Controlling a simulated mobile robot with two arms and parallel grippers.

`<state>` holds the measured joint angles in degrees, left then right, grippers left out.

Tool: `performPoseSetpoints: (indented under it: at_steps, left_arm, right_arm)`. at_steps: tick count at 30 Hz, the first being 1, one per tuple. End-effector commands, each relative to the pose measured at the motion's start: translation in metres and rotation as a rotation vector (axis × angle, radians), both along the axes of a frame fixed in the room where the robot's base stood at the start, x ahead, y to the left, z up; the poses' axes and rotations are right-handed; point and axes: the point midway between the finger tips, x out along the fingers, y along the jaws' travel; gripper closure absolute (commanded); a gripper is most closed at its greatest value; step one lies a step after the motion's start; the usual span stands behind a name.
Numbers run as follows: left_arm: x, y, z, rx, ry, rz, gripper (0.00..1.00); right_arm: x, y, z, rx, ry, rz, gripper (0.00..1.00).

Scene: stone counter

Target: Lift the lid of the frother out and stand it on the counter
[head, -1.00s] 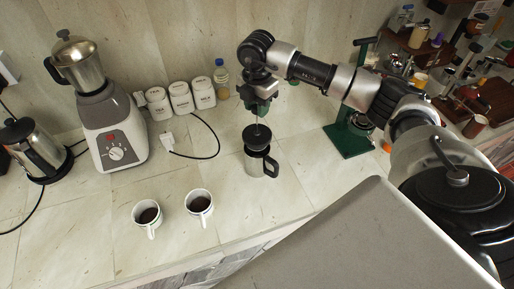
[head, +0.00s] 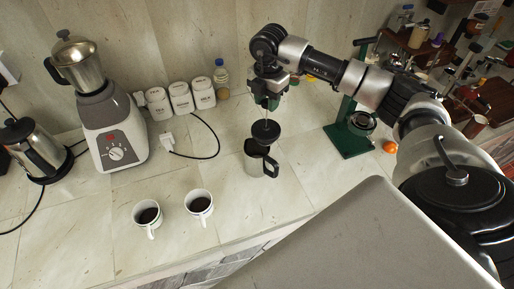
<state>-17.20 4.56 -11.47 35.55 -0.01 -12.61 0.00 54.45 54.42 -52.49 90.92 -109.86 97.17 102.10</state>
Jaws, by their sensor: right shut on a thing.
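The frother is a metal jug (head: 255,165) with a black handle, standing upright on the counter in the middle of the head view. Its black round lid (head: 266,133), with a thin rod on top, is held just above the jug's rim. A dark part shows below the lid at the jug's mouth; I cannot tell whether it is the lid's lower part or the jug's dark inside. My right gripper (head: 267,106) is above the jug, pointing down, shut on the rod of the lid. My left gripper is not in view.
Two white cups (head: 199,203) (head: 148,214) of dark drink stand at the front left of the jug. White canisters (head: 181,98), a bottle (head: 221,79) and a blender (head: 110,130) stand behind and left. A green stand (head: 347,138) is to the right. Counter near the jug is clear.

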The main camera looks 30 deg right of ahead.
Motion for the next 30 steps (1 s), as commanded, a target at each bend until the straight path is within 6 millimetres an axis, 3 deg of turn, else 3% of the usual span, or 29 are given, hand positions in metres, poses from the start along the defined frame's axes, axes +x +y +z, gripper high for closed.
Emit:
performPoseSetpoints:
  at_steps: [30]
  left_arm:
    - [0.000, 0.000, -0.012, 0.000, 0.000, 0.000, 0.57]
  right_arm:
    - [-0.011, -0.061, -0.001, 0.000, 0.002, -0.002, 0.74]
